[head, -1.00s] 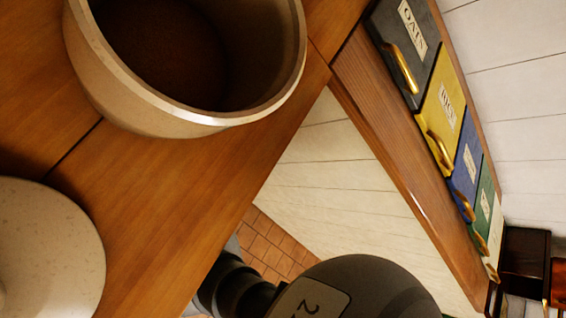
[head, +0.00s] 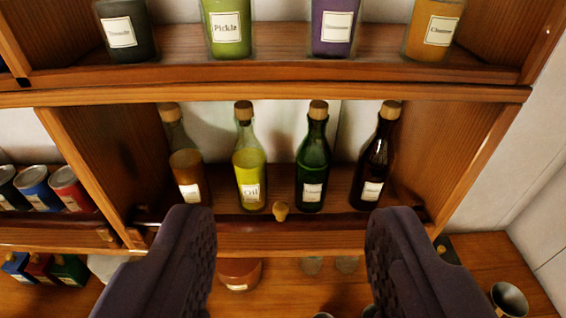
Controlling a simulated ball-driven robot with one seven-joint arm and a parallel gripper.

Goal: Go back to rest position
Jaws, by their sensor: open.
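My gripper (head: 291,245) is open, with its two dark fingers wide apart at the bottom of the view. Nothing is between the fingers. It faces a wooden wall shelf (head: 290,95). On the lower shelf stand an orange-brown bottle (head: 186,170), a yellow oil bottle (head: 249,170), a green bottle (head: 313,165) and a dark bottle (head: 376,165), all corked. The fingertips appear in front of the shelf's lower rail; I cannot tell their exact distance from it.
Jars, including a green pickle jar (head: 229,25) and a purple jar (head: 335,25), stand on the upper shelf. Cans (head: 70,188) fill a left compartment. Below is a wooden counter (head: 290,290) with a brown pot (head: 239,272) and a metal cup (head: 508,299).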

